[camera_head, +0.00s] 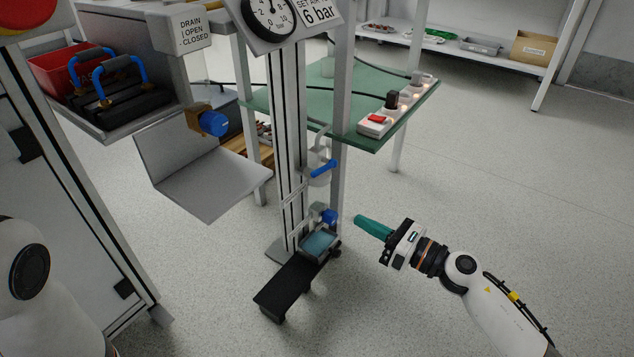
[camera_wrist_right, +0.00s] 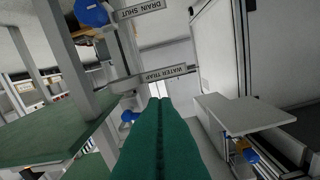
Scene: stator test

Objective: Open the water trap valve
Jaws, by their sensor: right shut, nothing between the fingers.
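On the upright post in the head view, a blue lever (camera_head: 323,168) sits at a pale fitting, and a lower blue handle (camera_head: 329,216) sits just above a small tray. I cannot tell from the head view which one is the water trap valve. In the right wrist view, a "WATER TRAP" label (camera_wrist_right: 150,77) and a "DRAIN SHUT" label (camera_wrist_right: 139,10) show, with a blue part (camera_wrist_right: 130,116) beside my fingers and a larger blue part (camera_wrist_right: 91,13) at the top. My right gripper (camera_head: 358,220) has green fingers, shut and empty, right of the lower handle and apart from it. My left gripper is out of view.
A pressure gauge (camera_head: 267,18) tops the post. A blue knob (camera_head: 213,122) sits below the drain sign (camera_head: 191,31). A green table (camera_head: 291,98) with a switched power strip stands behind. A tray of bluish liquid (camera_head: 319,242) sits at the post's foot. Floor at right is clear.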

